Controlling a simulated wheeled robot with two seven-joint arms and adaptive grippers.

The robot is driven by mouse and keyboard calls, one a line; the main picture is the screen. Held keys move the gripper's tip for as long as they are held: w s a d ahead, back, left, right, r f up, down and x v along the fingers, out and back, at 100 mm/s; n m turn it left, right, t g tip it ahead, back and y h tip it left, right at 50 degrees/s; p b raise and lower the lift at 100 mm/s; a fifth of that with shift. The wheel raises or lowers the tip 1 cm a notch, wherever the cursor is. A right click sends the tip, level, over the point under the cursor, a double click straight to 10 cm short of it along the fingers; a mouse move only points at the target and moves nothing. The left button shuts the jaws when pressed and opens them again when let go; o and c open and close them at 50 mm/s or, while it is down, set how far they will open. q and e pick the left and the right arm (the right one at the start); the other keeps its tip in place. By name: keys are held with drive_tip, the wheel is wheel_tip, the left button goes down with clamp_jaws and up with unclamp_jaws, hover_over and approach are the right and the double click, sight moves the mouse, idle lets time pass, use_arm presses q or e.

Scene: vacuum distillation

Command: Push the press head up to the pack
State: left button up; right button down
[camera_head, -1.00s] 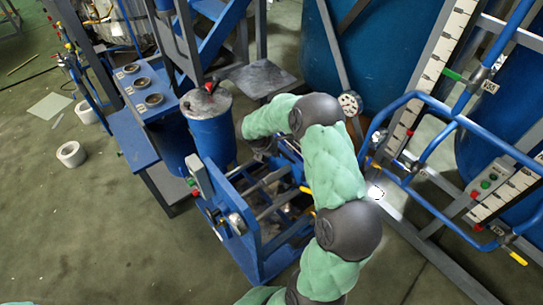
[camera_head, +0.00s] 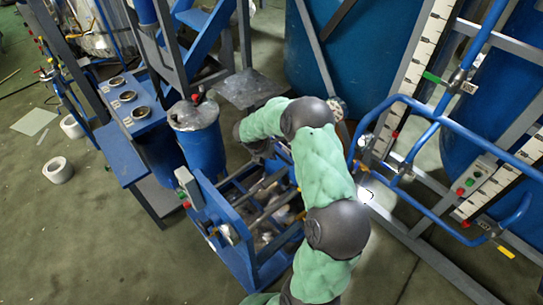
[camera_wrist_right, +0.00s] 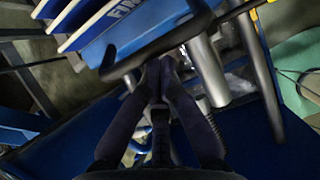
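The press (camera_head: 240,262) is a low blue open frame with grey rails, left of my right arm in the head view. In the right wrist view, a blue plate with white lettering (camera_wrist_right: 125,32), perhaps the press head, lies beyond a dark bar (camera_wrist_right: 125,66). Blue and white edged plates (camera_wrist_right: 82,38), which look like the pack, show at upper left. My right gripper (camera_wrist_right: 164,66) has its fingertips together at the dark bar; whether they touch it is unclear. In the head view the arm mostly hides this gripper (camera_head: 262,150). My left gripper is out of view.
A blue drum (camera_head: 203,150) stands close behind the press. A blue tubular rail (camera_head: 400,100) and a frame with scales (camera_head: 425,50) stand at right. A white roll (camera_head: 58,170) lies on the open floor at left.

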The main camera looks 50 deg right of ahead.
wheel_tip(320, 180, up, 5)
drive_tip(key=p, duration=0.2)
drive_tip(key=shift+a+p, duration=0.1)
drive_tip(key=shift+p, duration=0.25)
drive_tip(key=r+p, duration=0.2)
drive_tip(key=r, duration=0.1)
drive_tip(key=shift+w+a+r+p, duration=0.1)
drive_tip(key=shift+a+p, duration=0.25)
